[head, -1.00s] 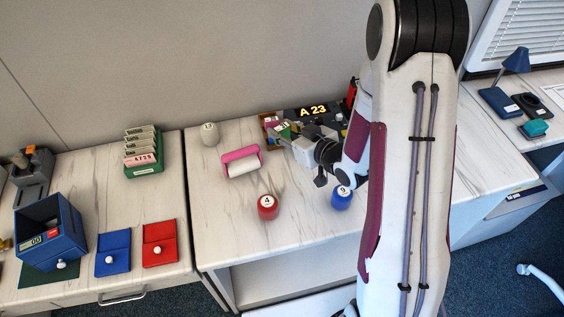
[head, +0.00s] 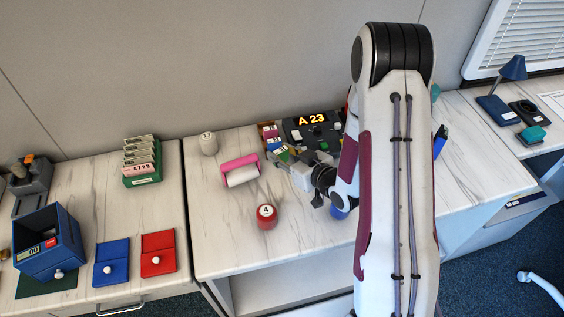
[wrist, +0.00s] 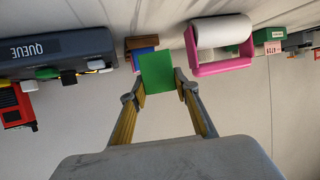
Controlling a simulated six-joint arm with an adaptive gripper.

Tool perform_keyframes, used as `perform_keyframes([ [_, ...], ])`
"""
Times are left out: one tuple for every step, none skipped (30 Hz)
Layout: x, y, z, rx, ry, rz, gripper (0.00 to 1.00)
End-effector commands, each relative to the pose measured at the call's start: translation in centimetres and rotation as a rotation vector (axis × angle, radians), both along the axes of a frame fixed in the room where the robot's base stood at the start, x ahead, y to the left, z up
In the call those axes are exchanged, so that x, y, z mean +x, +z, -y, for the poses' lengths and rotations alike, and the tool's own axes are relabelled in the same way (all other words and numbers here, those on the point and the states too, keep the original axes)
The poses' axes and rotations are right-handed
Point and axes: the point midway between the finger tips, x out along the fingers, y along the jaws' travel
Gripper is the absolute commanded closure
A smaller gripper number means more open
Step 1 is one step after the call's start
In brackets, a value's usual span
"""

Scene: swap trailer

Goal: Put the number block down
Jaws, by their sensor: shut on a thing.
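The green number block (wrist: 157,73) is pinched between the yellow-padded fingers of my gripper (wrist: 160,86) in the wrist view. It also shows, small, at the gripper's tip in the head view (head: 282,154). A brown wooden tray (wrist: 131,43) with a blue block (wrist: 145,58) stands just behind the held block in the wrist view. In the head view the tray (head: 264,130) is at the back of the table, with coloured number blocks in and by it. Whether the held block touches anything is unclear.
A dark console (head: 318,133) showing "A 23" stands right of the tray. A pink paper-roll holder (head: 240,169) is left of my gripper. A red ball numbered 4 (head: 266,217) and a partly hidden blue one (head: 338,212) are nearer. The table's front left is clear.

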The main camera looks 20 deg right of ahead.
Motion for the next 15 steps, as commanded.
perform_keyframes([
  [0.02,-0.05,0.00,0.000,0.000,0.000,0.86],
  [0.02,-0.05,0.00,0.000,0.000,0.000,0.86],
  [0.02,-0.05,0.00,0.000,0.000,0.000,0.86],
  [0.01,-0.04,0.01,0.000,0.000,0.000,0.86],
  [0.01,-0.04,0.01,0.000,0.000,0.000,0.86],
  [0.01,-0.04,0.01,0.000,0.000,0.000,0.86],
  [0.01,-0.04,0.01,0.000,0.000,0.000,0.86],
  [0.01,-0.04,0.00,0.000,0.000,0.000,0.86],
  [0.00,-0.04,0.00,0.000,0.000,0.000,0.86],
  [0.00,-0.07,0.00,0.000,0.000,0.000,0.86],
  [0.00,-0.12,0.00,0.000,0.000,0.000,0.86],
  [0.00,-0.22,0.00,0.001,0.000,0.000,0.86],
  [-0.01,-0.33,-0.01,0.000,0.000,-0.001,0.86],
  [-0.03,-0.47,-0.01,0.000,0.000,-0.001,0.86],
  [-0.04,-0.69,-0.02,0.002,0.000,-0.002,0.86],
])
